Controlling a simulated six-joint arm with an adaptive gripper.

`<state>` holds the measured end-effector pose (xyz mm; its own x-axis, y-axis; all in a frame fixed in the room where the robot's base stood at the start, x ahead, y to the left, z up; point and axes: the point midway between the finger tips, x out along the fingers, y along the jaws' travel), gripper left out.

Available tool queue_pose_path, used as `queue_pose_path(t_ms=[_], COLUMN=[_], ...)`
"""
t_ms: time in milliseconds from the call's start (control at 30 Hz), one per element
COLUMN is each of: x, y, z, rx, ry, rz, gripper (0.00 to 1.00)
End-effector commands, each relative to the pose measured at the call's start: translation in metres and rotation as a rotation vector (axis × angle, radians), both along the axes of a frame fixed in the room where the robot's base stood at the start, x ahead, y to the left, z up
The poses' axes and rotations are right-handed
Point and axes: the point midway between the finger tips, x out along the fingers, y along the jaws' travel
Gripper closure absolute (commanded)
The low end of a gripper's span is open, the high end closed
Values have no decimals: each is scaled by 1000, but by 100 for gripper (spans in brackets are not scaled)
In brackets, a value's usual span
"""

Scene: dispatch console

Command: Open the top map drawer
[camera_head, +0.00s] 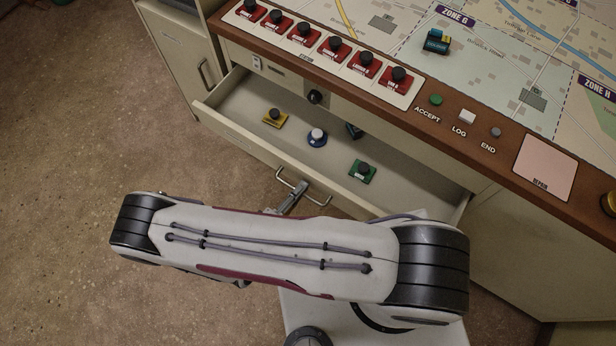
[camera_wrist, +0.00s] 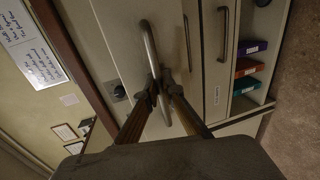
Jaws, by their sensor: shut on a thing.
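The top map drawer (camera_head: 230,118) stands pulled out from the console in the head view. My gripper (camera_head: 291,196) is shut on the handle; my forearm covers part of the scene below. In the wrist view, my gripper (camera_wrist: 163,82) closes around the middle of the handle (camera_wrist: 150,45).
The console top carries a row of red pieces (camera_head: 335,47), a map (camera_head: 470,90) and ACCEPT, LOG and END buttons. A cabinet door with a handle (camera_head: 206,75) stands left of the drawer. Open shelves with coloured binders (camera_wrist: 249,67) show in the wrist view. Bare floor (camera_head: 90,120) lies at left.

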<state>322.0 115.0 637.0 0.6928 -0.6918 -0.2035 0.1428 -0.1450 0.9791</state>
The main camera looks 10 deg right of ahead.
Motion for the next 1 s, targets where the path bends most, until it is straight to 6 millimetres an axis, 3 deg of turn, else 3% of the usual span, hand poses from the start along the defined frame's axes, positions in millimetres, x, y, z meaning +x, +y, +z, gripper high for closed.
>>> queue_pose_path(t_ms=[500, 1000], x=[-46, -52], y=[46, 52], z=[0, 0], rx=[1, 0], ry=[-1, 0], rz=[1, -1], gripper=[100, 100])
